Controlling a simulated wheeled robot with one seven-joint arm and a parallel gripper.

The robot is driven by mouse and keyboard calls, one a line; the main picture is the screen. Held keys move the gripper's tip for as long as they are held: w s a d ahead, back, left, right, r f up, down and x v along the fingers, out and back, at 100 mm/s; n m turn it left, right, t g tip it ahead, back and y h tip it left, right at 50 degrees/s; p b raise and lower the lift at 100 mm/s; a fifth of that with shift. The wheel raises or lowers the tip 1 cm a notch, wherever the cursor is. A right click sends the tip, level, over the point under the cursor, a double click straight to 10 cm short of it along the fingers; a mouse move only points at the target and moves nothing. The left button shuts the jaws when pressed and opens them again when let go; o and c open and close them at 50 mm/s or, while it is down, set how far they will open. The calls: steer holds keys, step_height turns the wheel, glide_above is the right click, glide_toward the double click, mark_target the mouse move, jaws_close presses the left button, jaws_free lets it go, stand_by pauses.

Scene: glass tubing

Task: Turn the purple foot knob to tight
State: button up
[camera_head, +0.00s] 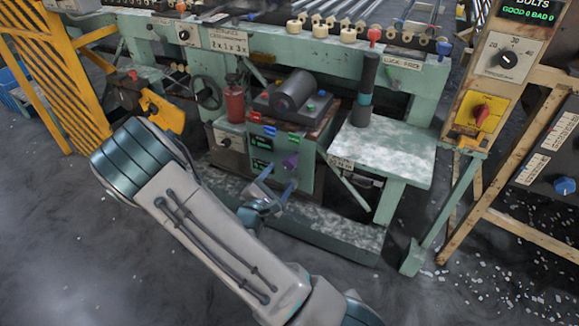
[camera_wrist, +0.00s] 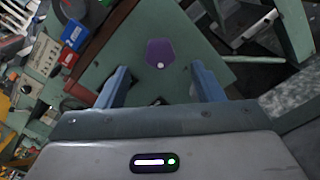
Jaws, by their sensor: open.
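The purple foot knob (camera_head: 291,161) sticks out from the front of the green machine box under the bench. In the wrist view the purple knob (camera_wrist: 160,53) shows face-on, with a small pale dot near its lower edge. My gripper (camera_head: 278,179) is in front of and just below the knob. In the wrist view its two blue fingers (camera_wrist: 163,82) are spread wide with nothing between them, and the knob lies beyond their tips, apart from both. How far the knob is turned cannot be told.
A red bottle (camera_head: 234,104) stands to the left. A small table (camera_head: 400,155) stands to the right. A low green beam (camera_head: 340,235) runs along the floor in front.

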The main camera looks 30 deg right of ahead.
mark_target(288, 166)
steer(key=b+x, duration=0.1)
steer(key=x, duration=0.6)
steer(key=shift+w+d, duration=0.15)
steer(key=c, duration=1)
